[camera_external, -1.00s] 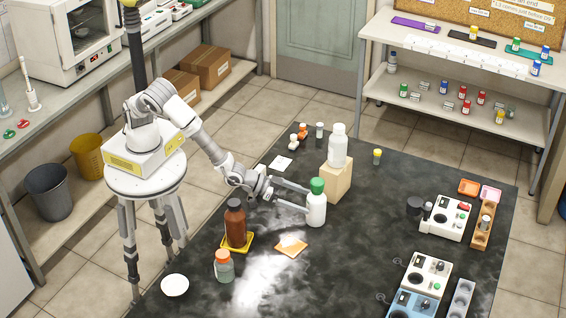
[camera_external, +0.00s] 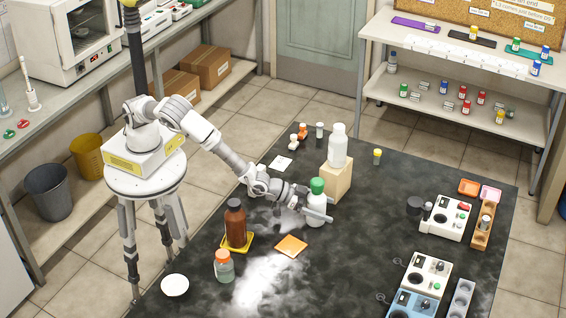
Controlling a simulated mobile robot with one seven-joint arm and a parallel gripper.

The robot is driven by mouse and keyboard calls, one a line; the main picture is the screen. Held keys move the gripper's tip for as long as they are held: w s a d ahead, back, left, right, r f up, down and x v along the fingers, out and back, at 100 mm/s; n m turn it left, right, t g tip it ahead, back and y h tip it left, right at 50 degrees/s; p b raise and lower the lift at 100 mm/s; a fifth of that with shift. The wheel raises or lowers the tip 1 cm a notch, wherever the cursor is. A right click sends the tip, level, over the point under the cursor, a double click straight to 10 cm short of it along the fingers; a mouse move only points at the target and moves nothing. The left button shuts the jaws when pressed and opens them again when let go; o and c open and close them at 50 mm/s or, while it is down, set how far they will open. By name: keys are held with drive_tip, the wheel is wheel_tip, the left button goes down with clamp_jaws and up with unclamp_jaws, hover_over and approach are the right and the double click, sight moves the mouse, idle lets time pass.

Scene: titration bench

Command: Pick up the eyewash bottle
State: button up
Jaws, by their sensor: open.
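A white bottle with a green cap (camera_external: 317,187) stands upright on the dark bench top; no label is readable, and it looks like the eyewash bottle. My gripper (camera_external: 322,207) is open, with its fingers level and low around this bottle's body. One finger passes on the near side and the other shows on the far side. I cannot tell whether either finger touches it. The bottle appears to rest on the bench. A second white bottle with a white cap (camera_external: 337,147) stands on a wooden block (camera_external: 337,182) just behind.
A brown bottle (camera_external: 235,222) on a yellow tray (camera_external: 249,240), an orange-capped jar (camera_external: 223,266) and an orange pad (camera_external: 291,246) lie in front. A white dish (camera_external: 175,286) is near the front left edge. Instruments (camera_external: 444,217) stand at the right; the middle right is clear.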

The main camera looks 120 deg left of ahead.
clamp_jaws()
drive_tip(key=shift+r, duration=0.15)
drive_tip(key=shift+r, duration=0.1)
